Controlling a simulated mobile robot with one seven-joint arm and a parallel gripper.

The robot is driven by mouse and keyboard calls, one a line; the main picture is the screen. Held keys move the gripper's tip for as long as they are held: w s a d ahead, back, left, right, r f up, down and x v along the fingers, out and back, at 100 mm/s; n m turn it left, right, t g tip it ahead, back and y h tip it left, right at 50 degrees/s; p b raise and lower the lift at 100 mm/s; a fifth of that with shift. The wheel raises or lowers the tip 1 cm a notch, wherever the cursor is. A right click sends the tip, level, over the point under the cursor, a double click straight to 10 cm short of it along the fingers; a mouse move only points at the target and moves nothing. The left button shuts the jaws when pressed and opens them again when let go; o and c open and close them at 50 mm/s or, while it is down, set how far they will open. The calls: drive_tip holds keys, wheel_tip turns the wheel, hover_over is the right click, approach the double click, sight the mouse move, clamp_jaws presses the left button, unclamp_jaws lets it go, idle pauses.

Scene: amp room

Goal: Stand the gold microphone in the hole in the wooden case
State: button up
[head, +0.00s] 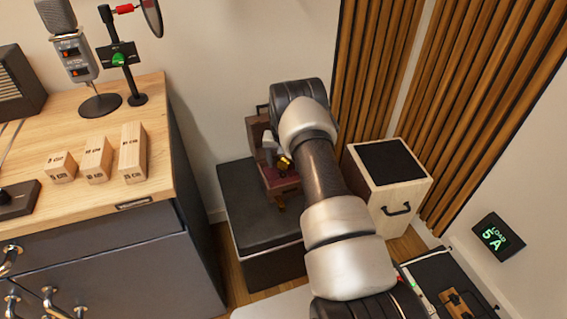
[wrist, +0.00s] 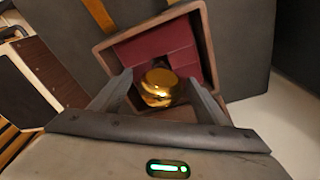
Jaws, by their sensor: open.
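The gold microphone (wrist: 158,86) shows as a rounded shiny gold head in the wrist view, over the case's burgundy lining; a small gold part of it (head: 284,163) shows in the head view. The open wooden case (wrist: 207,45) has a brown rim, and it also shows in the head view (head: 254,133). My gripper (wrist: 161,82) is open, with one finger on each side of the gold head. I cannot tell whether the fingers touch it. The hole and the microphone's lower end are hidden, so I cannot tell how it is seated.
The case rests on a dark padded box (head: 245,190). A light wooden box with a black top (head: 405,185) stands close on the right. A desk (head: 100,135) on the left holds wooden blocks and a grey microphone on a stand. Wooden slats cover the wall behind.

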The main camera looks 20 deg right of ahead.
wheel_tip(320, 180, up, 17)
drive_tip(key=s+a+p, duration=0.1)
drive_tip(key=s+p, duration=0.1)
drive_tip(key=p, duration=0.2)
drive_tip(key=shift+a+r, duration=0.15)
drive_tip(key=shift+s, duration=0.1)
